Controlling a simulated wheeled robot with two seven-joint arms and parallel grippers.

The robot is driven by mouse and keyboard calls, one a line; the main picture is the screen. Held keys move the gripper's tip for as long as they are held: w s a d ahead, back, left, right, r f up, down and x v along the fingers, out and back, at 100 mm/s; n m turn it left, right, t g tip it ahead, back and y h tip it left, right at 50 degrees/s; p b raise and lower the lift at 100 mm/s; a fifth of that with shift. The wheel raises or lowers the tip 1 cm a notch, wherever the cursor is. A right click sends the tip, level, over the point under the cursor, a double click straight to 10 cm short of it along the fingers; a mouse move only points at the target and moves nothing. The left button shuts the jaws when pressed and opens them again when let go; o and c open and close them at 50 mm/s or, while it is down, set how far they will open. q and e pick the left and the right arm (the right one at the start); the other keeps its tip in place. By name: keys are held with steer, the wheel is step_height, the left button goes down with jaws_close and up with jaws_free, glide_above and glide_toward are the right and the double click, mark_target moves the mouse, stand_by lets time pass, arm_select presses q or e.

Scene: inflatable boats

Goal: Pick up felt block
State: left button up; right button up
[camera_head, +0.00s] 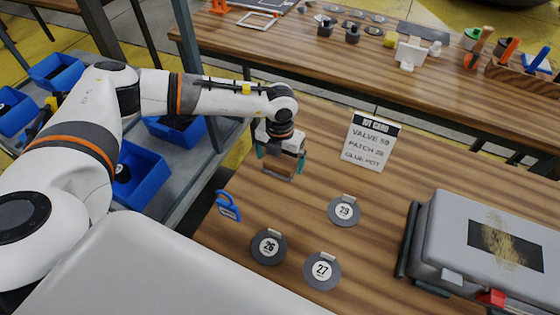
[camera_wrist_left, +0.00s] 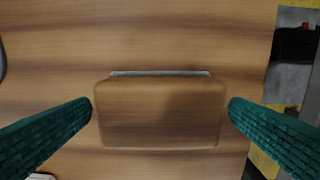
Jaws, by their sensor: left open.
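The felt block (camera_wrist_left: 160,112) is a wooden block with rounded corners and a thin grey felt strip along its far edge. It lies on the wooden table between the two green fingers in the left wrist view. In the head view, the block (camera_head: 279,168) shows partly under my left gripper (camera_head: 281,163). My right gripper is not in view.
Round grey discs numbered 26 (camera_head: 268,247), 27 (camera_head: 321,270) and 29 (camera_head: 344,211) lie nearby. A card (camera_head: 370,141) stands behind them. A blue clip-like item (camera_head: 228,205) lies near the left edge. A grey case (camera_head: 485,245) sits at right. Blue bins (camera_head: 141,172) stand left of the table.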

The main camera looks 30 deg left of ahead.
mark_target(280, 160)
arm_select(q)
step_height(280, 160, down, 2)
steer(key=shift+f, duration=0.1)
steer(key=c, duration=0.9)
steer(key=shift+c, duration=0.2)
step_height(280, 160, up, 10)
steer(key=shift+r+b, duration=0.1)
steer(key=shift+b, duration=0.7)
